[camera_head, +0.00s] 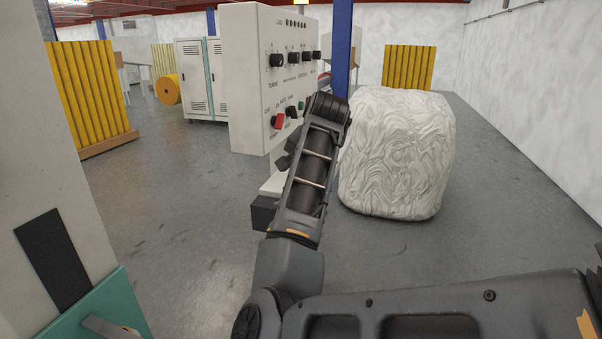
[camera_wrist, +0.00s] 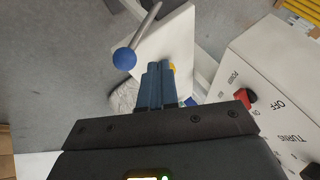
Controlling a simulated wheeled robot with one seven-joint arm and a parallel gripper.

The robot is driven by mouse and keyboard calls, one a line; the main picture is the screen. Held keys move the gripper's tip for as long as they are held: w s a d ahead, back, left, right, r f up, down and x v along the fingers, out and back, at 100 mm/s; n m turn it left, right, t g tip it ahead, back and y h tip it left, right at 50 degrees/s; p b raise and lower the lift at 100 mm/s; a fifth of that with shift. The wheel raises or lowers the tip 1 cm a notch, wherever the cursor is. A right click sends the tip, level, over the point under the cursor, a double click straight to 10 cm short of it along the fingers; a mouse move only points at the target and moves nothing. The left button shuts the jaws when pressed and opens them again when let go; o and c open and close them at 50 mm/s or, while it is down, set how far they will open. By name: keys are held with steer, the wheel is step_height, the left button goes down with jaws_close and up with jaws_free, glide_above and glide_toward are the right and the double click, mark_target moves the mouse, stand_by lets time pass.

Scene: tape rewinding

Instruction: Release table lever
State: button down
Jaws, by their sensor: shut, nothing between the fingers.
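The lever shows in the wrist view as a thin grey rod with a blue ball knob (camera_wrist: 124,58). It lies over a white plate (camera_wrist: 168,40), which is probably the table top. My gripper (camera_wrist: 158,68) is shut and empty, with its blue fingers together. In the wrist view the fingertips are just right of the knob and look apart from it; the depth between them is hard to tell. A small yellow part shows beside the fingertips. In the head view the lever is not visible, and my arm covers much of the area below the control panel.
The control panel (camera_head: 255,75), with knobs and a red power switch (camera_wrist: 246,97), stands close to the right of my gripper in the wrist view. A large white wrapped bale (camera_head: 397,155) stands behind my arm in the head view. Grey floor lies open at left.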

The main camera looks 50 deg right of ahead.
steer(key=v, duration=0.7)
steer(key=shift+s, duration=0.3)
steer(key=s+f+n+t+h, duration=0.1)
steer(key=s+f+n+h, duration=0.4)
steer(key=f, duration=0.4)
steer(key=s+a+f+n+t+y, duration=0.2)
steer(key=s+a+f+n+t, duration=0.3)
steer(key=s+a+f+n, duration=0.55)
steer(key=s+a+f+t+y, duration=0.15)
steer(key=s+a+y, duration=0.35)
steer(key=s+a, duration=0.7)
steer(key=s+a+r+y, duration=0.2)
steer(key=s+a+r, duration=0.3)
steer(key=s+a, duration=0.4)
steer(key=s, duration=0.3)
steer(key=shift+n+t, duration=0.35)
